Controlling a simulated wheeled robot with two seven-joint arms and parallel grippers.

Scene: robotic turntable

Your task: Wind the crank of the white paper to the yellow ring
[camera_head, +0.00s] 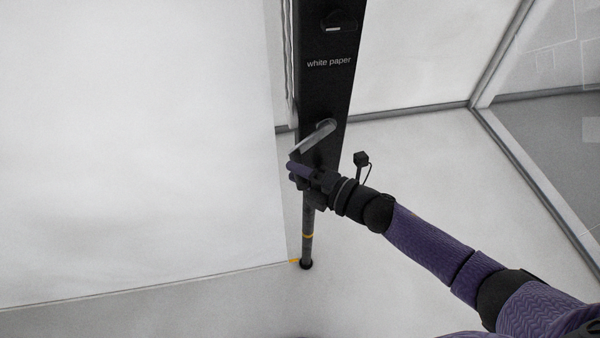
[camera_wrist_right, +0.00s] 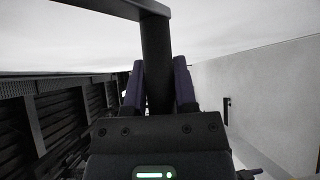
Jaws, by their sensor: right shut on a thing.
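A tall black post (camera_head: 326,90) with the label "white paper" (camera_head: 328,63) stands upright in the middle of the head view. A grey crank arm (camera_head: 316,137) slants down to the left from the post to my right gripper (camera_head: 294,168). The right gripper is shut on the dark crank handle (camera_wrist_right: 156,70), which shows between its two fingers in the right wrist view. A yellow ring (camera_head: 308,236) sits low on the thin pole (camera_head: 308,220) below the post. My left gripper is not in view.
A large white sheet (camera_head: 130,150) hangs left of the post. A dark foot (camera_head: 306,264) stands at the pole's base. Metal frame bars (camera_head: 500,55) stand at the far right.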

